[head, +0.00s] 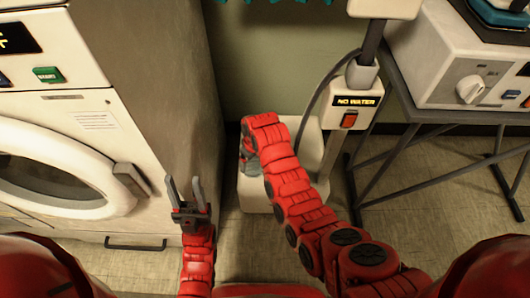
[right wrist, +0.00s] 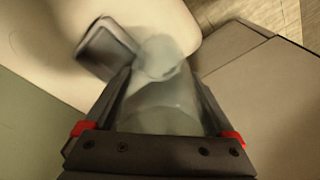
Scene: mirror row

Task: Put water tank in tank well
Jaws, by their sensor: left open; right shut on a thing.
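The water tank (right wrist: 160,105) is a translucent, pale grey-green vessel between the fingers of my right gripper (right wrist: 158,82) in the right wrist view. My right gripper is shut on it, over the white steamer base (head: 255,196). In the head view my red right arm hides most of the gripper and tank. A dark-rimmed rectangular part (right wrist: 105,48) lies beside the tank's end on the white base; I cannot tell whether it is the tank well. I cannot tell if the tank touches the base. My left gripper (head: 183,183) is open and empty, left of the base.
The steamer's post carries a panel reading "NO WATER" (head: 357,101) with an orange switch, and a hose. A washing machine (head: 150,110) stands left. A metal stand (head: 430,118) with a white appliance (head: 450,62) stands right. Tiled floor shows between.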

